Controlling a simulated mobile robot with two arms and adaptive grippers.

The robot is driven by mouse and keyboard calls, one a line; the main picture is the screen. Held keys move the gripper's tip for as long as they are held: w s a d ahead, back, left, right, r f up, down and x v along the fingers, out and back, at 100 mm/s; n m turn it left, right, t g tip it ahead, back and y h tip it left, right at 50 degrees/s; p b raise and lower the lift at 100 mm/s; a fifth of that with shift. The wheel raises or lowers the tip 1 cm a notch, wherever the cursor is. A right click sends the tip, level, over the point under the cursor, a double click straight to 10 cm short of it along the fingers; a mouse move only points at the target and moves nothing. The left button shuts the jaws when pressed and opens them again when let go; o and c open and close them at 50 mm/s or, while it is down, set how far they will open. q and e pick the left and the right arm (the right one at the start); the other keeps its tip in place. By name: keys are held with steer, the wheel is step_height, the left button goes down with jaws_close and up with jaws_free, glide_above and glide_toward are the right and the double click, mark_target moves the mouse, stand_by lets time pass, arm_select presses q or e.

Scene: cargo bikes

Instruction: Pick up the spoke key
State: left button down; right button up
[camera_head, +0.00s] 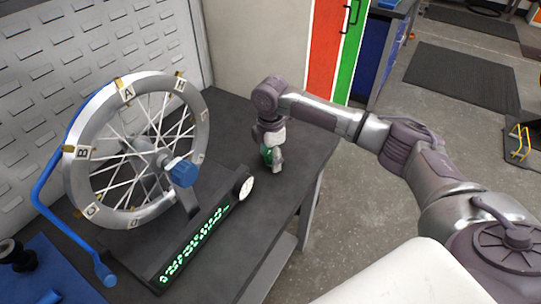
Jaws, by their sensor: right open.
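My right gripper (276,168) points down over the dark bench top (232,112), to the right of the wheel stand. It is open, with its fingertips low near the bench surface. A small green patch shows at the gripper's left side; I cannot tell whether it is part of the gripper or a thing behind it. I cannot make out the spoke key for certain; it may be hidden by the gripper or too small to see. My left gripper is not in view.
A blue mat (40,280) lies at lower left. A pegboard wall (60,60) is behind.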

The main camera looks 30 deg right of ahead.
steer(key=c, duration=1.2)
steer(key=shift+c, duration=0.2)
